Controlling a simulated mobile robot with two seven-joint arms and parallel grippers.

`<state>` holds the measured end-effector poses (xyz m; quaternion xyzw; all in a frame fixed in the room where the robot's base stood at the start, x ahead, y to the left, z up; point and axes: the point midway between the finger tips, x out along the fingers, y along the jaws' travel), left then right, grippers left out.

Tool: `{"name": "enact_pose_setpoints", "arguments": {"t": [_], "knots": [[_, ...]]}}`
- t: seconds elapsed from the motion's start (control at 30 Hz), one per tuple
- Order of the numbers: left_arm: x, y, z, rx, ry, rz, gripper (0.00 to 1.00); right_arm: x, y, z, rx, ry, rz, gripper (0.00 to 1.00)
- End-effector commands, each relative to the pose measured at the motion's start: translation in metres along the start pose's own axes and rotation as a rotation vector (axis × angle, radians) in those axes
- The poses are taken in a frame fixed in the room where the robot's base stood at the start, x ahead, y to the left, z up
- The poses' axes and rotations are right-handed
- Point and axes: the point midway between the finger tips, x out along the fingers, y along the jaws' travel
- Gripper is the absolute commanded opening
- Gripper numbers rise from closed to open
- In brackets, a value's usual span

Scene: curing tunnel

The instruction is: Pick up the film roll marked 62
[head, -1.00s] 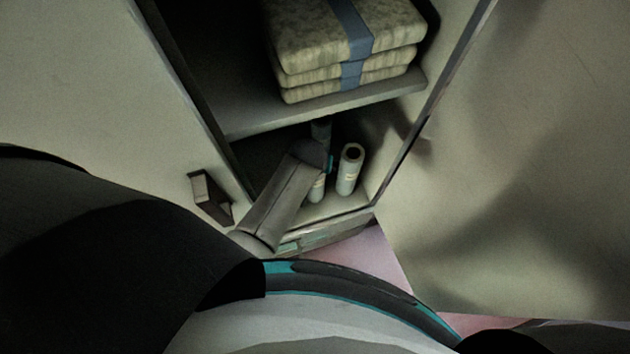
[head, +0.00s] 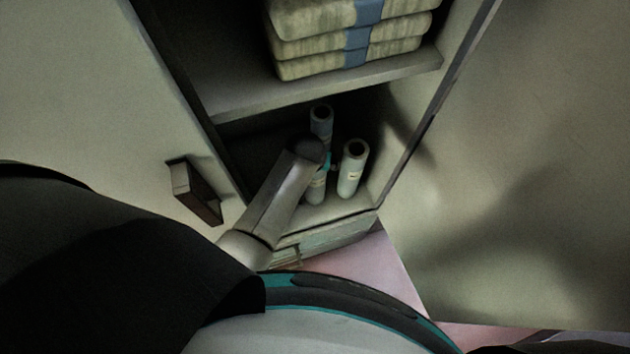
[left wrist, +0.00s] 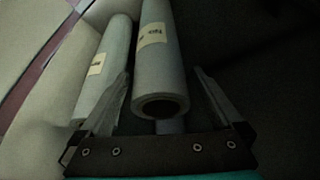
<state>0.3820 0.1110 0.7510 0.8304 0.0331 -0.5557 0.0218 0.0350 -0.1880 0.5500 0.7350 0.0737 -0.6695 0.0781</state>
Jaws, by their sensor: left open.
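Pale film rolls stand upright on the lower shelf of an open cupboard. The right roll (head: 352,170) stands clear. Another roll (head: 316,190) is partly hidden behind my left arm, and a bluish roll end (head: 321,118) shows above it; I cannot tell whether these are one roll or two. In the left wrist view, one labelled roll (left wrist: 160,60) lies between the spread fingers of my left gripper (left wrist: 161,74), which is open. A second labelled roll (left wrist: 102,75) is just outside the left finger. The label marks are too small to read, so I cannot tell which is 62.
Stacked mottled bundles with a blue band (head: 350,45) lie on the upper shelf (head: 330,85), above my left arm. The cupboard's side wall (head: 400,130) is close to the right roll. A dark handle block (head: 197,190) sticks out at the left. Pink floor (head: 350,265) shows below.

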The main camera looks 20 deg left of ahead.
Motion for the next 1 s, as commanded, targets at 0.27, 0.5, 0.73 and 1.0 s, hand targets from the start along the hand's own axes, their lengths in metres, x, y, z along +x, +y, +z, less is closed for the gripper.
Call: {"name": "enact_pose_setpoints", "arguments": {"t": [0.27, 0.5, 0.73, 1.0], "knots": [[0.002, 0.0002, -0.001, 0.0, 0.001, 0.001, 1.0, 0.0031, -0.0009, 0.0004, 0.0, 0.0, -0.001, 0.5], [0.002, 0.0002, -0.0008, 0.0, 0.001, 0.001, 0.76, 0.003, -0.001, 0.0006, 0.0, -0.001, -0.001, 0.5], [0.0021, 0.0003, -0.0007, 0.0, 0.001, 0.001, 0.51, 0.0031, -0.001, 0.0007, 0.0, -0.001, -0.001, 0.5], [0.0022, 0.0003, -0.0005, 0.0, 0.001, 0.001, 0.2, 0.0031, -0.001, 0.0008, 0.0, -0.001, -0.001, 0.5]]}}
